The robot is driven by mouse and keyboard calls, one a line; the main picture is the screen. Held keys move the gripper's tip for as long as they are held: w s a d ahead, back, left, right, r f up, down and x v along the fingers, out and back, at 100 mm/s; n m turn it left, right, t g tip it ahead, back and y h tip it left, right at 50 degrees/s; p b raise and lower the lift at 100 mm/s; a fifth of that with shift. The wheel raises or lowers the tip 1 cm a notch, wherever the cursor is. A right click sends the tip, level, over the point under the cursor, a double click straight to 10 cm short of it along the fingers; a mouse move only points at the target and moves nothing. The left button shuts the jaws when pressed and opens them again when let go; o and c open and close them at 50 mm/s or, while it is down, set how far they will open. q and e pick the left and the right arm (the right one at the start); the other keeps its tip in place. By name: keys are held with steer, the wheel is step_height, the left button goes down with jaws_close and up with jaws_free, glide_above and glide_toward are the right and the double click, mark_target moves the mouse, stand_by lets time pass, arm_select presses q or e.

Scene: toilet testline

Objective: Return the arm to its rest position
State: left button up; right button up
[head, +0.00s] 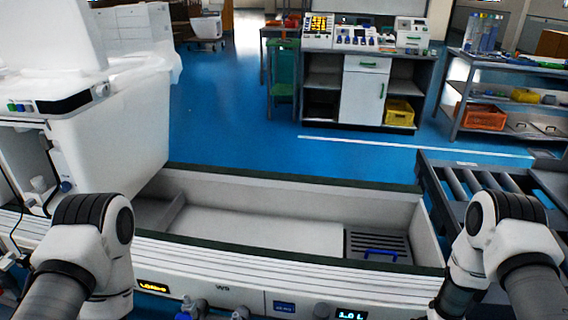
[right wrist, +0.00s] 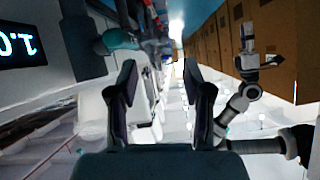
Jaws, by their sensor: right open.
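My right arm (head: 500,235) comes in at the lower right of the head view, bent down in front of the test bench. Its gripper is not clearly seen there. In the right wrist view my right gripper (right wrist: 160,82) is open, its two dark fingers apart with nothing between them. My left arm (head: 85,250) is bent at the lower left of the head view, and its gripper is out of sight.
The bench trough (head: 270,220) is bare, with a grate (head: 378,248) and blue handle at its right end. A white toilet (head: 110,125) stands at left. A roller conveyor (head: 480,180) is at right. A lit display (right wrist: 18,45) is close to the gripper.

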steer(key=s+d+f+m+g+h, duration=0.1)
steer(key=s+d+f+m+h, duration=0.1)
steer(key=s+d+m+h, duration=0.25)
steer(key=s+d+f+m+h, duration=0.1)
steer(key=s+d+m+h, duration=0.15)
steer(key=s+m, duration=0.4)
steer(key=s+d+f+m+g+h, duration=0.1)
steer(key=s+d+f+m+h, duration=0.2)
steer(key=s, duration=0.5)
step_height(320, 180, up, 17)
steer(key=h+p, duration=0.2)
steer(key=p, duration=1.4)
steer(key=shift+d+r+p, duration=0.15)
steer(key=shift+r+p, duration=0.05)
steer(key=shift+p, duration=0.1)
